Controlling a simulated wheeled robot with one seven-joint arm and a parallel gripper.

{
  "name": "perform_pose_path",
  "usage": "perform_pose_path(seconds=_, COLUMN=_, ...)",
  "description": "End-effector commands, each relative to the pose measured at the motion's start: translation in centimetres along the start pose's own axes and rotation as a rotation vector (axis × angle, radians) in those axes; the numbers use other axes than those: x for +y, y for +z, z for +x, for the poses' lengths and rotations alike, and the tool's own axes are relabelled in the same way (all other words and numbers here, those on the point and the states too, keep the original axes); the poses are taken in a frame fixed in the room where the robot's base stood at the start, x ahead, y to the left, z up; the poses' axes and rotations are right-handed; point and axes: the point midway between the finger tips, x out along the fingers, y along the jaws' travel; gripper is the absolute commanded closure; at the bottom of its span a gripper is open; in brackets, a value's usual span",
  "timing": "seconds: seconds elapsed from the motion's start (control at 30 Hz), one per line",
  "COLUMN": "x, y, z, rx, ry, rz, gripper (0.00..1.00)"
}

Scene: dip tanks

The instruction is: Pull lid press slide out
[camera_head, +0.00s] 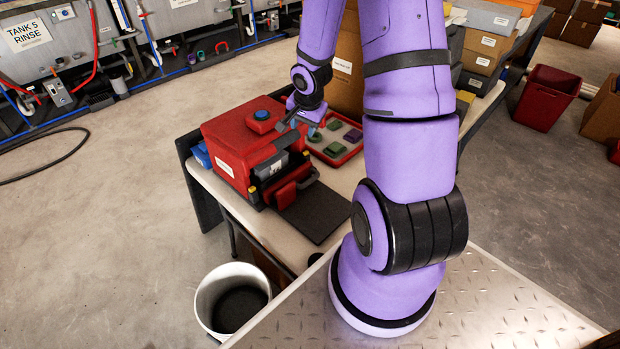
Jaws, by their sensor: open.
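The lid press is a red box (230,142) with a blue button on top, standing on a pale table. A slide with a red front block (292,184) and dark parts shows low on its front face, above a dark mat. I cannot tell how far the slide is in. My purple arm reaches over the table from the right. My gripper (297,128) is open, close to the upper right front edge of the press and above the slide. Whether it touches the press is too small to tell.
A red-rimmed tray (357,152) with several green and purple pieces lies right of the press. A dark mat (316,212) lies in front. A white bucket (232,270) stands on the floor. Cardboard boxes (348,45) stand behind, and a red bin (550,95) stands far right.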

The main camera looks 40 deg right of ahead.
Motion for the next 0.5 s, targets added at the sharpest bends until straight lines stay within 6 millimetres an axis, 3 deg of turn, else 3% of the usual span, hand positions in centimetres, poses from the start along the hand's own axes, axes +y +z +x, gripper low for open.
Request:
perform_pose_path(seconds=0.03, x=1.8, y=0.7, z=0.7, rx=-0.026, ry=0.052, rz=0.054, gripper=0.56)
perform_pose_path(seconds=0.1, x=2.7, y=1.0, z=1.5, rx=-0.043, ry=0.073, rz=0.098, gripper=0.56)
perform_pose_path(seconds=0.5, x=5.0, y=1.6, z=6.5, rx=-0.106, ry=0.073, rz=0.258, gripper=0.56)
